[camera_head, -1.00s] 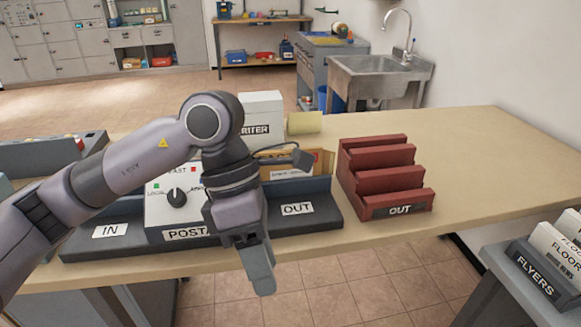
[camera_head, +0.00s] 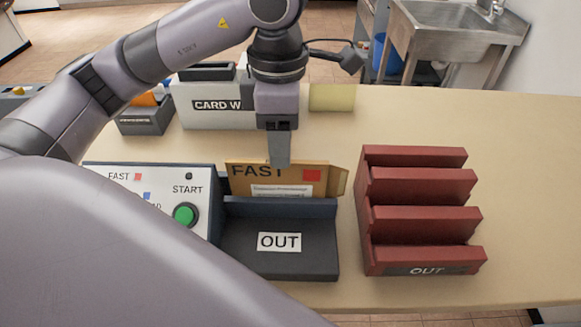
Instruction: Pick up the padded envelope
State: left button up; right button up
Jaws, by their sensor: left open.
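The padded envelope (camera_head: 300,174) is tan-brown, marked FAST, with a red square and a white label. It stands upright behind the low back wall of the dark OUT tray (camera_head: 318,262), its lower part hidden by that wall. My left gripper (camera_head: 279,160) points down at the envelope's top edge, its finger overlapping the envelope in view. The gripper is open and seen edge-on, so I cannot tell whether the envelope is between its fingers. My right gripper is not in view.
A red slotted OUT rack (camera_head: 415,210) stands right of the tray. The machine with the green START button (camera_head: 187,213) is at left. A CARD W box (camera_head: 207,108) and a yellow pad (camera_head: 332,97) stand behind. The table is clear at far right.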

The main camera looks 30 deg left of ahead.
aim_at(277, 171)
pick_arm(q)
jog(key=f, duration=0.6)
jog(key=shift+s+a+f+p, duration=0.2)
jog(key=shift+a+f+p, duration=0.1)
jog(key=shift+a+p, duration=0.1)
grip_shut()
